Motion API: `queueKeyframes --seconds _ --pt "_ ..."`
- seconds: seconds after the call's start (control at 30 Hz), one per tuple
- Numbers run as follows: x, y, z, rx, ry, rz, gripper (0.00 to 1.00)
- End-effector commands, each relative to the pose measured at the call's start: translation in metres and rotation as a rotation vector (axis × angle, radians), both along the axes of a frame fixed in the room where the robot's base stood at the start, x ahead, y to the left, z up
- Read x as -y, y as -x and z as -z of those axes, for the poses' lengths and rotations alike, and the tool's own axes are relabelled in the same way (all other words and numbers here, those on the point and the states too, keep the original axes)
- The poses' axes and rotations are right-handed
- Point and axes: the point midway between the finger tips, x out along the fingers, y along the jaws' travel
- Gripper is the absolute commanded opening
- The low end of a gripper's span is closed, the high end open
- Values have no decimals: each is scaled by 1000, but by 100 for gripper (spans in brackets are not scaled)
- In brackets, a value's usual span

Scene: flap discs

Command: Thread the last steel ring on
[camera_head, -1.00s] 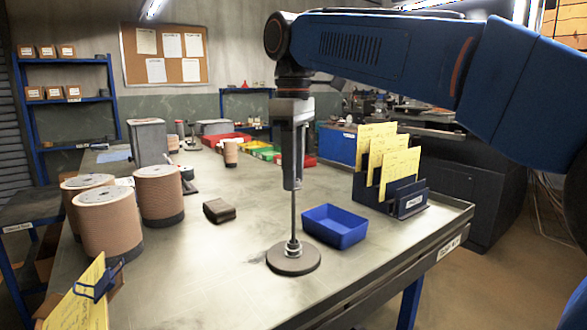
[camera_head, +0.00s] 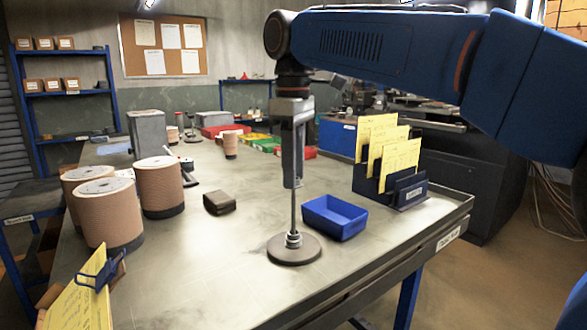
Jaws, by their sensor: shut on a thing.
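A thin upright rod (camera_head: 293,214) rises from a round dark base (camera_head: 293,251) near the front of the bench. A few small steel rings (camera_head: 293,240) sit low on the rod, at the base. My gripper (camera_head: 293,186) points straight down over the base, with its fingers alongside the upper rod. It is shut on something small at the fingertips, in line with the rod. It is likely a steel ring, but the fingers hide it. I cannot tell whether it is around the rod.
An empty blue bin (camera_head: 335,217) stands just right of the base. A card rack (camera_head: 397,190) is further right, near the bench edge.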

Motion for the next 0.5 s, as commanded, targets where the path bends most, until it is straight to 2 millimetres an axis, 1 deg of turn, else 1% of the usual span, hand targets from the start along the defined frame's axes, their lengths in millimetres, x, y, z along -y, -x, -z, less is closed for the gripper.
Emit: queueKeyframes --seconds 0.27,0.5 --pt "0 0 3 0 0 0 9" --pt "0 0 14 0 0 0 9"
